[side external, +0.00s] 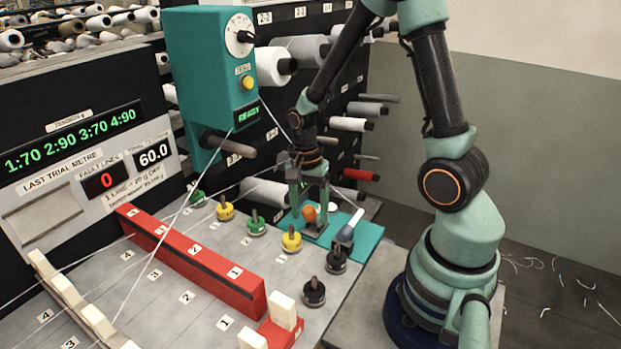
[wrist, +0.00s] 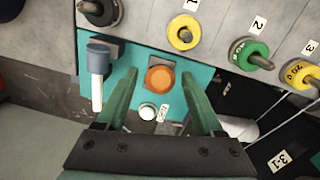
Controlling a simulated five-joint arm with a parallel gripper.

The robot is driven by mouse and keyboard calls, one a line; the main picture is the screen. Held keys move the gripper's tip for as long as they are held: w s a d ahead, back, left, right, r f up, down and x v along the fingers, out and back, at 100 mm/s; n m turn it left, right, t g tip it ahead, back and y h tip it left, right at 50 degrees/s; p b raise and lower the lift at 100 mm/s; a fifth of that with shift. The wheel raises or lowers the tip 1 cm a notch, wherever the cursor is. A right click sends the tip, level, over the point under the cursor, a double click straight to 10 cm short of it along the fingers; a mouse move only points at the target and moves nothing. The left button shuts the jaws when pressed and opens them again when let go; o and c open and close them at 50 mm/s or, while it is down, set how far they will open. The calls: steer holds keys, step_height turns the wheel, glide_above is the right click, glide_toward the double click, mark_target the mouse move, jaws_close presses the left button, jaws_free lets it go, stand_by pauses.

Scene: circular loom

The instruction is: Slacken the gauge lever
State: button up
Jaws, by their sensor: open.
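A teal plate (side external: 367,232) carries an orange round knob (side external: 310,214) and a lever with a white shaft (side external: 355,218) and blue-grey end; I cannot tell which of these is the gauge lever. In the wrist view the orange knob (wrist: 160,78) appears between my open fingertips (wrist: 159,84), with gaps on both sides. The white-shafted lever (wrist: 97,85) is left of my left finger, apart from it. A small white button (wrist: 147,111) with a label sits below the knob. In the side view my gripper (side external: 312,206) points down around the knob.
Yellow, green and black pegs (side external: 291,238) stand in rows beside the plate. A red numbered rail (side external: 195,255) crosses the board, with white threads over it. A teal box (side external: 212,70) reads READY. The tension display (side external: 70,140) reads 1:70 2:90 3:70 4:90. Spools hang behind.

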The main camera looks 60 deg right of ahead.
steer(key=shift+f, duration=0.55)
jaws_close()
stand_by(1.1)
